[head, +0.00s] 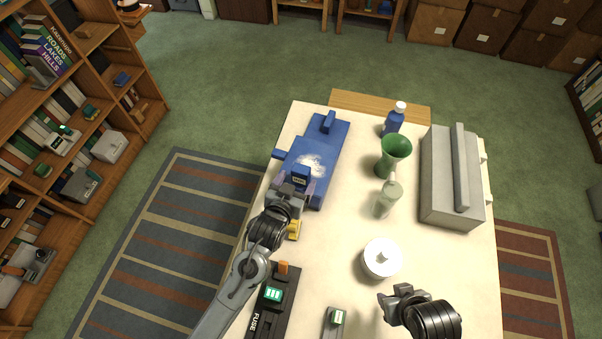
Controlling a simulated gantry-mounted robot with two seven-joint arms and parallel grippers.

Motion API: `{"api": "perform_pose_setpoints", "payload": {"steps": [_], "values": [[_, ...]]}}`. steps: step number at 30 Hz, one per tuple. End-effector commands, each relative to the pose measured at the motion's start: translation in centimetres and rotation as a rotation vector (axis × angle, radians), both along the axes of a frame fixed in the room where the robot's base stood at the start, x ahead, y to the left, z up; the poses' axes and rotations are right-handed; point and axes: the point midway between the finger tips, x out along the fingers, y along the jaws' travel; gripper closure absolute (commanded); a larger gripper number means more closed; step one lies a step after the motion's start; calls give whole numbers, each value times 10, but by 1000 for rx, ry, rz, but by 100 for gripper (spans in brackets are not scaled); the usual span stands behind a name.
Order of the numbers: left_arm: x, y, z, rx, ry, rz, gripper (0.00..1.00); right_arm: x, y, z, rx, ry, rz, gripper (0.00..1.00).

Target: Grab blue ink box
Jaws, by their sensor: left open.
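A small dark blue box (300,174) with a pale label, which looks like the ink box, stands at the left side of the table, against the large blue vise (331,150). My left gripper (297,187) is open and right at the box, with its fingers around or just in front of its near side. I cannot tell whether they touch it. The gripper hides the box's lower part. My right gripper (391,299) is at the table's near right, well away from the box, and its jaw opening is unclear.
On the white table (345,225) stand a blue bottle (393,122), a green vase (392,158), a clear bottle (387,203), a white round lidded dish (381,259) and a grey toolbox (447,185). A black fuse box (279,315) and a yellow item (294,230) lie near my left arm.

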Motion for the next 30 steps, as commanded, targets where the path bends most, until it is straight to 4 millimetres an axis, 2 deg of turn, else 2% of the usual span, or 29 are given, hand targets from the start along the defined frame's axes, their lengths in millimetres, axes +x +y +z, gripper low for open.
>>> {"api": "perform_pose_setpoints", "payload": {"steps": [7, 18, 29, 30], "values": [[11, -4, -2, 0, 0, 0, 17, 0, -3, 3, -12, -2, 8, 57], [47, -18, -13, 0, 0, 0, 17, 1, -3, 12, -13, -3, 7, 57], [52, -19, -16, -1, 0, 0, 17, 1, -1, 12, -4, -3, 2, 57], [52, -19, -16, -1, 0, -1, 22, 1, -1, 12, -3, -3, 1, 57]]}}
